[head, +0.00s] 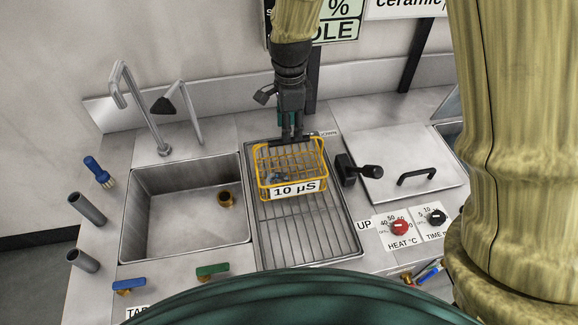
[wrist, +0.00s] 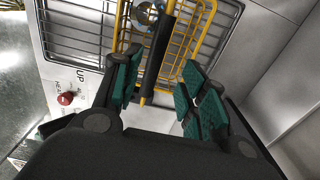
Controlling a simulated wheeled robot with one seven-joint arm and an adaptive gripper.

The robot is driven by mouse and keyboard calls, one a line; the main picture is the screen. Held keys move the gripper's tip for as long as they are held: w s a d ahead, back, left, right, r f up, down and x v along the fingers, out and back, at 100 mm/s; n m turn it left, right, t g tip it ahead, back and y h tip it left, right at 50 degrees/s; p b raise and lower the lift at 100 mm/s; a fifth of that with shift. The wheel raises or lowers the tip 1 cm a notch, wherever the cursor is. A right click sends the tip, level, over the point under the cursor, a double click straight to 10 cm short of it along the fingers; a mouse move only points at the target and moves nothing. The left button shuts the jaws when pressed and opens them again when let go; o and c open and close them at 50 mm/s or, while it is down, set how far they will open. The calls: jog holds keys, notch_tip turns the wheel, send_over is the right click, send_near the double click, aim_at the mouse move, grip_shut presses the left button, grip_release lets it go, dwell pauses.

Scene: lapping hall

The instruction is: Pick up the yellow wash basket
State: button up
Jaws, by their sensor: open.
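The yellow wash basket (head: 291,165) stands on a wire drain rack to the right of the sink. It is a wire basket with a white "10 µS" label on its front and small blue and grey items inside. My gripper (head: 292,136) points down at the basket's back edge. In the wrist view the yellow basket (wrist: 182,45) lies just beyond the fingertips, and a dark bar of its handle runs between the open green-padded fingers of my gripper (wrist: 160,80). I cannot tell whether the fingers touch the bar.
A steel sink (head: 150,235) lies left of the drain rack (head: 300,235). A lidded tank (head: 405,160) with a black handle stands to the right, near a black lever (head: 368,172). Taps (head: 140,105) rise behind the sink. Heat and time knobs (head: 400,227) sit at front right.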

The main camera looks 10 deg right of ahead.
jog(key=shift+s+f, duration=0.15)
jog(key=shift+s, duration=0.25)
jog(key=shift+a+f+p, duration=0.15)
jog(key=shift+f+p, duration=1)
jog(key=shift+f, duration=1.3)
grip_shut()
